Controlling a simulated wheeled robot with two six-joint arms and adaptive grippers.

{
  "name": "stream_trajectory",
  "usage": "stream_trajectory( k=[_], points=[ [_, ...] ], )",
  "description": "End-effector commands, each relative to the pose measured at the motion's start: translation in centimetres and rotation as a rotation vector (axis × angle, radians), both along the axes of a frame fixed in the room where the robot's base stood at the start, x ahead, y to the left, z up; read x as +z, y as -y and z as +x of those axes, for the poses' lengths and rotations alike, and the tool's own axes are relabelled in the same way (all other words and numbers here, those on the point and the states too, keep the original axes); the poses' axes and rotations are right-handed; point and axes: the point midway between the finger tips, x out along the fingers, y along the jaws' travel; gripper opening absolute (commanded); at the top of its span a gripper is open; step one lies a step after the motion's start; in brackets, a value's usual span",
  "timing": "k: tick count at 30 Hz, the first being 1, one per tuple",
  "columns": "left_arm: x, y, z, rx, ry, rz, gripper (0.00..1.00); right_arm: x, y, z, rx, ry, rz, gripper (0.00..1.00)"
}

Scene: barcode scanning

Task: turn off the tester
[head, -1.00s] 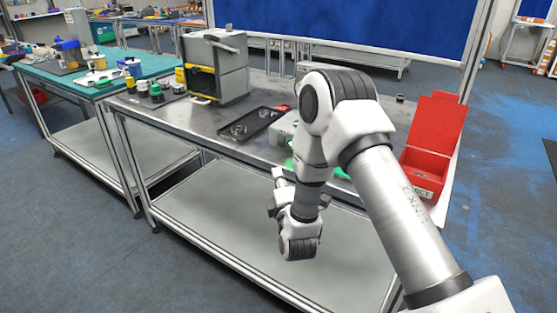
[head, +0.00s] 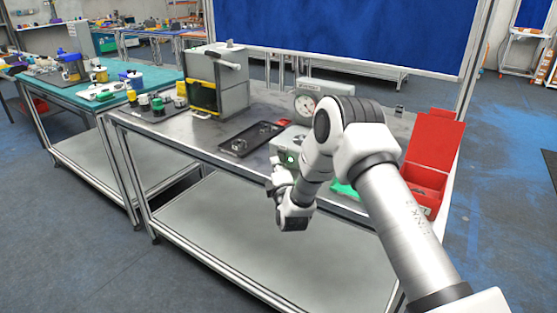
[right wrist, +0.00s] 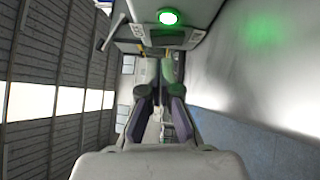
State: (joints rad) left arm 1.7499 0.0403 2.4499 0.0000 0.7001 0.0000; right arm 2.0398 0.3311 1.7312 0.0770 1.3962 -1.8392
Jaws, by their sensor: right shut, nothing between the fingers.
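The tester (head: 290,143) is a pale grey box on the metal bench with a round dial gauge (head: 305,107) above it. A green lamp (head: 290,159) glows on its front face. In the right wrist view the lit green lamp (right wrist: 168,17) is at the top, on the grey tester body (right wrist: 195,12). My right gripper (head: 275,180) is at the bench's front edge, just below and left of the lamp. Its fingers (right wrist: 161,72) are shut and empty, pointing toward the tester; contact cannot be told. My left gripper is out of view.
A black tray (head: 229,151) with small parts lies left of the tester. A grey cabinet with a yellow-framed opening (head: 203,96) stands further left. An open red box (head: 423,182) is at the right end, and a green item (head: 343,188) is partly behind my arm.

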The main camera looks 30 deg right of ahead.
Motion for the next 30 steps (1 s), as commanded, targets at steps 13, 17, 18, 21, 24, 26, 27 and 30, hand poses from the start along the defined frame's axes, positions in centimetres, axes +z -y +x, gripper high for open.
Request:
stream_trajectory(
  k=[13,17,18,21,24,26,27,30],
  points=[
    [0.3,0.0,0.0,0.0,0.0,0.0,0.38,0.2,1.4,0.6,0.001,0.0,0.0,0.0],
    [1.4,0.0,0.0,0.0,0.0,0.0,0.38,0.9,1.7,0.7,0.001,-0.015,0.034,0.0],
    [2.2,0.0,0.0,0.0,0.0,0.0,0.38,1.3,2.0,0.8,0.0,-0.027,0.064,0.0],
    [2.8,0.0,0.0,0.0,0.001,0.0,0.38,1.0,2.3,0.9,-0.001,-0.054,0.134,0.0],
    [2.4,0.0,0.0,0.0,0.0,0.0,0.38,0.7,2.3,0.9,-0.001,-0.052,0.131,0.0],
    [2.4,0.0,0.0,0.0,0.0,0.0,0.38,0.7,2.3,0.9,-0.002,-0.051,0.131,0.0],
    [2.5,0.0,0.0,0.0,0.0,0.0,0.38,0.7,2.3,0.9,-0.002,-0.051,0.131,0.0],
    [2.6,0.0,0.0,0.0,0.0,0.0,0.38,0.9,2.2,1.0,0.0,-0.052,0.13,0.0]
  ],
)
